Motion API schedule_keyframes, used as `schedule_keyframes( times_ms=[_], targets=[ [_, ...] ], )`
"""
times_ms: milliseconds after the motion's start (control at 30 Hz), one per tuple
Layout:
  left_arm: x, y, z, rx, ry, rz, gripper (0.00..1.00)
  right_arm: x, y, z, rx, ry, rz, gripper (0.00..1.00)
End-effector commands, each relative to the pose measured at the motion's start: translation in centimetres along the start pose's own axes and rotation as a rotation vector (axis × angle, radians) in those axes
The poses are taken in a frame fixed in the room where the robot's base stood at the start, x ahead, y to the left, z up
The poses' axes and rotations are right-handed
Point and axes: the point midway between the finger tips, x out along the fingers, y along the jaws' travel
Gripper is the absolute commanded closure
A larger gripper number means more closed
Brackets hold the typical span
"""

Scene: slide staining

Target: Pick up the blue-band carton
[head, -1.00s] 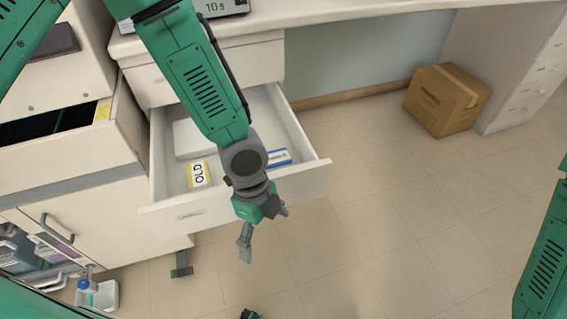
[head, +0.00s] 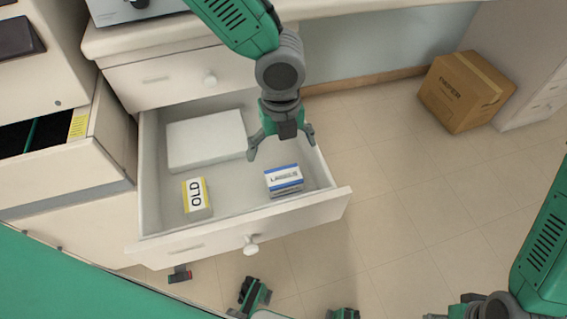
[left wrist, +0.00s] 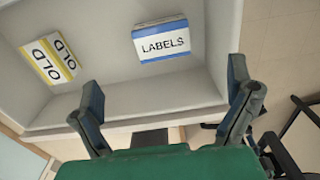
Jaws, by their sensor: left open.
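The blue-band carton (head: 284,181) is a small white box with blue bands. It lies in the open drawer, towards its front right; in the left wrist view the carton (left wrist: 162,44) reads LABELS. My left gripper (head: 281,148) is open and empty over the drawer, behind and above the carton. In the left wrist view its spread fingers (left wrist: 164,85) frame the near drawer wall, with the carton beyond, apart from them. My right gripper (head: 452,309) shows only partly at the bottom edge, so its jaws cannot be made out.
A yellow-band carton marked OLD (head: 196,197) lies left of the blue-band one. A flat white box (head: 205,140) sits at the drawer's back left. The drawer's front wall (head: 300,213) and sides surround them. A brown cardboard box (head: 465,92) stands on the floor, right.

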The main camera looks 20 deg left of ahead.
Motion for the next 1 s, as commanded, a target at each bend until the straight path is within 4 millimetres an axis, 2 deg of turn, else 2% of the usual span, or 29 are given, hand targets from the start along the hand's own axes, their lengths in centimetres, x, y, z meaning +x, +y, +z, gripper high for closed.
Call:
schedule_keyframes(
  times_ms=[400, 667, 1000],
  targets=[
    [7.2, -0.3, -0.3, 0.000, -0.001, 0.007, 0.03, 2.5, 0.0, 0.2, 0.000, -0.002, 0.000, 0.52],
    [8.8, 0.0, 0.0, 0.000, 0.002, -0.001, 0.03, 2.9, 0.0, 0.2, 0.000, -0.001, 0.000, 0.52],
    [13.5, -0.2, -0.2, 0.000, -0.001, 0.004, 0.03, 4.6, -0.1, 0.3, 0.000, -0.001, 0.000, 0.52]
  ],
)
